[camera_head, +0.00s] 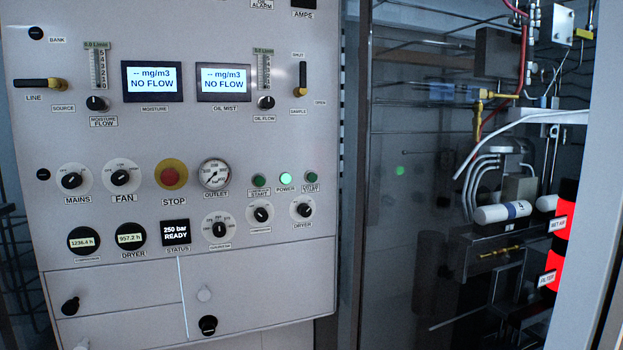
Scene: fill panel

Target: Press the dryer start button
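The grey control panel (130,150) fills the left and middle of the head view. Two dark green round buttons sit in its right part, on either side of a lit pale green lamp (285,179) marked POWER. The left green button (259,181) has a START label, with small blurred text above it. The right green button (312,178) has a small label that I cannot read surely. It sits above a rotary knob (303,210) marked DRYER. Neither of my grippers shows in this view.
A red STOP button (172,176) on a yellow ring and an OUTLET gauge (214,174) are left of the green buttons. The status screen (175,233) reads "250 bar READY". Right of the panel is an open bay with pipes and a white cylinder (502,212).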

